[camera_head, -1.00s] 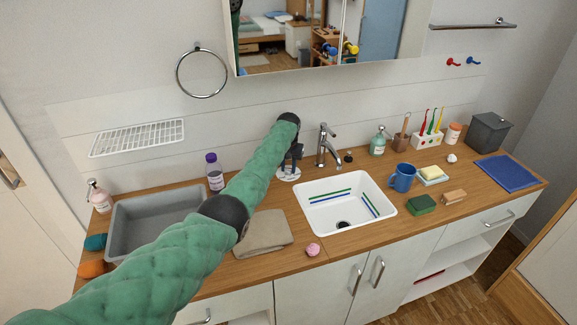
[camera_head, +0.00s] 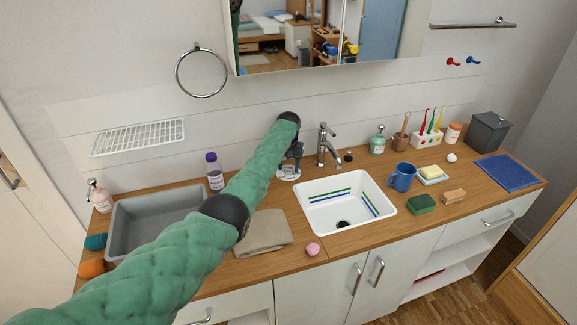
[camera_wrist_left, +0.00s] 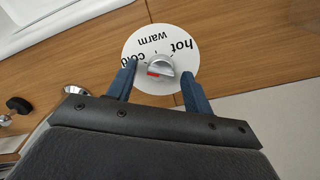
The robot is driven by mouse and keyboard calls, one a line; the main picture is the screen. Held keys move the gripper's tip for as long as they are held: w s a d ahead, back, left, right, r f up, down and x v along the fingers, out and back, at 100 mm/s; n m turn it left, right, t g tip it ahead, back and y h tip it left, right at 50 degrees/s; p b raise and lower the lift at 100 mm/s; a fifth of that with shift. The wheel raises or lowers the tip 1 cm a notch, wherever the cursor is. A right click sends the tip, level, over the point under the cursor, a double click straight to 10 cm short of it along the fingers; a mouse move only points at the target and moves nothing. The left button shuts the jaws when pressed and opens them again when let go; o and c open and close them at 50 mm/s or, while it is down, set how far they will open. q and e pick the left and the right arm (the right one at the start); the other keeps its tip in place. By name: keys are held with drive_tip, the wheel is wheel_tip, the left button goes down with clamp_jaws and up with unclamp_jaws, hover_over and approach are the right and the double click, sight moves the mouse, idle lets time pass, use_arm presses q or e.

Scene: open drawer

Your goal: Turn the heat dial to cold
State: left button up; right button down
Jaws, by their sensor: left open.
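The heat dial (camera_wrist_left: 160,66) is a silver knob on a white round plate (camera_wrist_left: 137,78) lettered hot, warm and cold, seen upside down in the left wrist view. A red mark shows on the knob's lower-left part. My left gripper (camera_wrist_left: 158,84) is open, with one blue finger on each side of the knob. I cannot tell whether the fingers touch it. In the head view the dial plate (camera_head: 288,174) lies on the counter left of the tap, partly hidden by my left gripper (camera_head: 294,160). My right gripper is not in view.
The tap (camera_head: 325,147) and white sink (camera_head: 318,218) are right of the dial. A folded beige cloth (camera_head: 264,234) lies in front, and a purple-capped bottle (camera_head: 214,174) and grey basin (camera_head: 125,230) stand to the left. Bare counter lies around the dial.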

use_arm(q)
drive_tip(key=shift+r, duration=0.25)
wheel_tip(320, 180, up, 6)
drive_tip(key=shift+f+b, duration=0.1)
drive_tip(key=shift+b, duration=0.95)
drive_tip(key=shift+r, duration=0.75)
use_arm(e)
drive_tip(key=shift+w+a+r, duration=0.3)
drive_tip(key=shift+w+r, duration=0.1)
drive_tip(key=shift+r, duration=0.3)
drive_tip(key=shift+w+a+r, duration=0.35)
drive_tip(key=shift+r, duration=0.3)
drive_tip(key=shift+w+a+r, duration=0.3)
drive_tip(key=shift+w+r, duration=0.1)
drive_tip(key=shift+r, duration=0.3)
